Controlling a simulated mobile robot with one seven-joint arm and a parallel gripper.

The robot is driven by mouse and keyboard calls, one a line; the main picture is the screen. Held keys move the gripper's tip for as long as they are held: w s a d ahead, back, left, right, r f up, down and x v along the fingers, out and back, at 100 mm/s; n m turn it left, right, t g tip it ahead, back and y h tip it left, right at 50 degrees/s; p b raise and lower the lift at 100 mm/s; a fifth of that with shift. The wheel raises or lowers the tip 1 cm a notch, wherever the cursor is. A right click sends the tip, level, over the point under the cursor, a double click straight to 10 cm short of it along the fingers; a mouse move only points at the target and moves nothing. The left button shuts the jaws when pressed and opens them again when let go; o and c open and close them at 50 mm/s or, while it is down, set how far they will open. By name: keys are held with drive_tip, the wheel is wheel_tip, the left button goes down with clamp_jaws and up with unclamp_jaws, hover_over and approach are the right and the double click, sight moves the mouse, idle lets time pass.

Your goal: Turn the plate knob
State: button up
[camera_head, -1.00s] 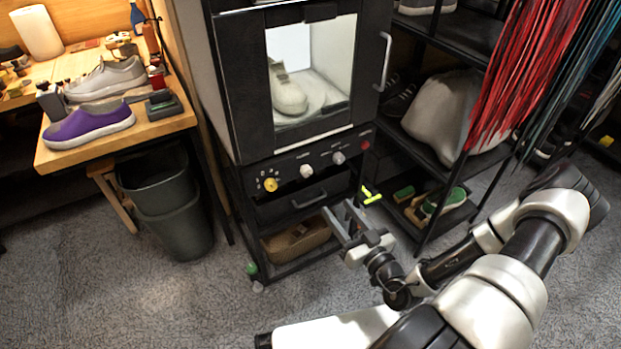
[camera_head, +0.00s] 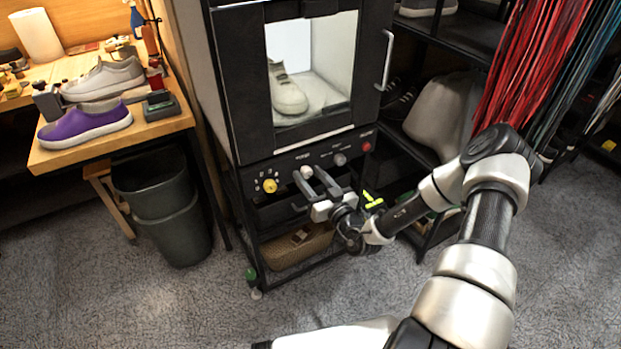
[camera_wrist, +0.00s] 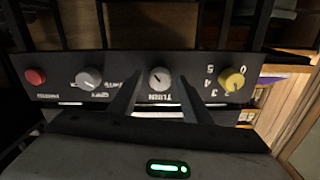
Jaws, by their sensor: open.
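A white knob (camera_head: 306,172) sits in the middle of the cabinet's black control panel (camera_head: 321,161). In the wrist view this knob (camera_wrist: 160,77) has an inverted label that seems to begin with "TURN". No label reading "plate" can be made out. My gripper (camera_head: 308,175) is open and empty in front of the panel. In the wrist view, its fingers (camera_wrist: 159,84) point at the panel, one on each side of the white knob. I cannot tell whether they touch it.
A yellow numbered dial (camera_wrist: 232,79) is right of the white knob in the wrist view. A grey knob (camera_wrist: 89,78) and red button (camera_wrist: 35,76) are left.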

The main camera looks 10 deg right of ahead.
drive_tip(key=c, duration=1)
drive_tip(key=shift+c, duration=0.2)
